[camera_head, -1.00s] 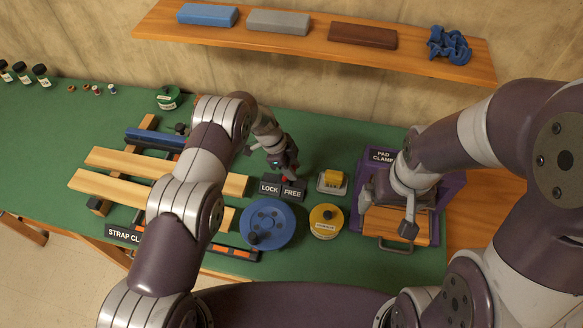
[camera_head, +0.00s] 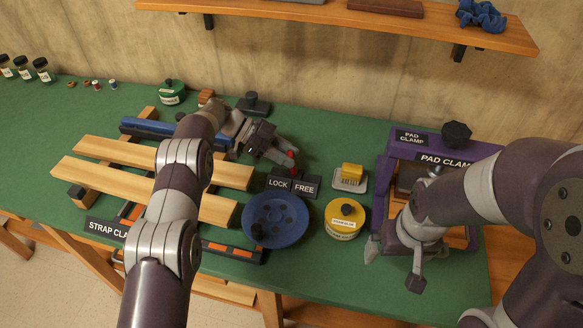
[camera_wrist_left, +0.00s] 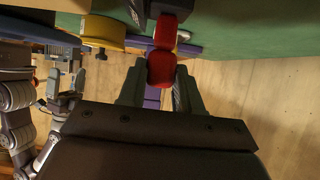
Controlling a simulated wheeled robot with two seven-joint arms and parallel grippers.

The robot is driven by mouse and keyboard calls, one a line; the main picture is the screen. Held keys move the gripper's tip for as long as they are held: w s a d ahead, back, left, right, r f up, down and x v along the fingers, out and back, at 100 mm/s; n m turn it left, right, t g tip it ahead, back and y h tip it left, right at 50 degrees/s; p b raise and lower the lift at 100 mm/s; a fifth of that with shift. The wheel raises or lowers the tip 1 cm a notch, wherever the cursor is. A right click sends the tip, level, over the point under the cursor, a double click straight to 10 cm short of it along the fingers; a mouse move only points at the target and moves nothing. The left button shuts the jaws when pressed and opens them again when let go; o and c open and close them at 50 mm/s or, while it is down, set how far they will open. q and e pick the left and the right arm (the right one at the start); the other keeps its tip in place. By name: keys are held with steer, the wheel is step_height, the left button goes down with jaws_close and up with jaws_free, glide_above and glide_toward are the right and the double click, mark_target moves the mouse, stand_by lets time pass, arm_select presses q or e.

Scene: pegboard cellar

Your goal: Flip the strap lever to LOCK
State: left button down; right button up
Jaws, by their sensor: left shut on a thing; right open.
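The strap lever's red handle (camera_head: 292,155) stands behind the two black plates marked LOCK (camera_head: 278,184) and FREE (camera_head: 306,187). My left gripper (camera_head: 284,157) reaches it from the left and is shut on it. In the left wrist view the red grip (camera_wrist_left: 161,69) sits between the two fingertips. The lever's foot is partly hidden, and I cannot tell which plate it leans toward. The strap clamp (camera_head: 107,229) lies at left under my left arm.
The purple pad clamp (camera_head: 410,140) stands at right. Wooden slats (camera_head: 140,185) lie at left.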

arm_select(q)
steer(key=a+f+h+b, duration=0.1)
steer(key=b, duration=0.1)
steer(key=shift+h+b, duration=0.3)
steer(key=shift+b, duration=0.05)
steer(key=shift+w+a+r+g+h+b, duration=0.1)
steer(key=shift+g+h+b, duration=0.2)
steer(key=shift+b, duration=0.2)
arm_select(e)
steer(key=shift+a+f, duration=0.2)
steer(key=shift+f, duration=2.25)
arm_select(q)
steer(key=c, duration=0.8)
jaws_free()
steer(key=shift+o, duration=0.2)
steer(key=shift+r, duration=0.1)
